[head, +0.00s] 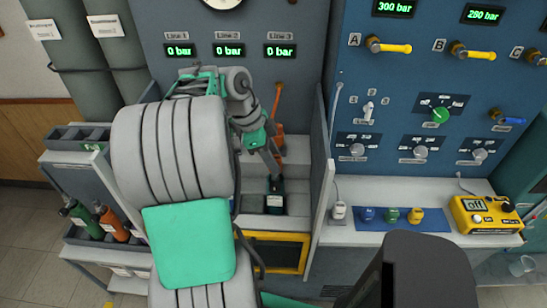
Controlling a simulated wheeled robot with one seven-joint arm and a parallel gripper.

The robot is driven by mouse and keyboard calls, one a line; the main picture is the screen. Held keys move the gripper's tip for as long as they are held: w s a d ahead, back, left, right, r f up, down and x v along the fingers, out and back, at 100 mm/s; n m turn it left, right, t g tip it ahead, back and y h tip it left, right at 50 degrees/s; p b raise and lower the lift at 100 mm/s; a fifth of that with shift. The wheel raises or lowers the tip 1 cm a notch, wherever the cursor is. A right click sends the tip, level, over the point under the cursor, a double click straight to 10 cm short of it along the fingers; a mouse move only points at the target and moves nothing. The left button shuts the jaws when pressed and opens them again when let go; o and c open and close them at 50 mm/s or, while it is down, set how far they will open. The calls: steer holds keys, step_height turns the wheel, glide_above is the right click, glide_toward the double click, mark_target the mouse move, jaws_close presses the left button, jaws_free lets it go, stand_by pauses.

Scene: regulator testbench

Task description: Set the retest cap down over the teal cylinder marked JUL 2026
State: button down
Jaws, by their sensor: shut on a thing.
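My gripper (274,168) points down into the open bay below the Line displays. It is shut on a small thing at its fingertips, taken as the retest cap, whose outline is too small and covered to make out. A dark teal cylinder (275,190) with a white label (274,200) stands upright in the bay, right under the fingertips. The label's writing is too small to read, so I cannot confirm JUL 2026. I cannot tell whether the held thing touches the cylinder's top or hangs just above it.
An orange part (278,132) stands behind my gripper in the bay. Side walls close the bay left and right. A rack at left holds a green cylinder (76,213) and an orange cylinder (112,225). A yellow meter (485,215) sits on the right counter.

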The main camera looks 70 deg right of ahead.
steer(key=shift+f, duration=0.15)
steer(key=c, duration=0.9)
jaws_free()
steer(key=shift+o, duration=0.2)
steer(key=p+v, duration=0.1)
steer(key=v, duration=0.6)
steer(key=shift+w+r+p, duration=0.2)
steer(key=shift+r+p, duration=0.15)
steer(key=shift+r, duration=0.05)
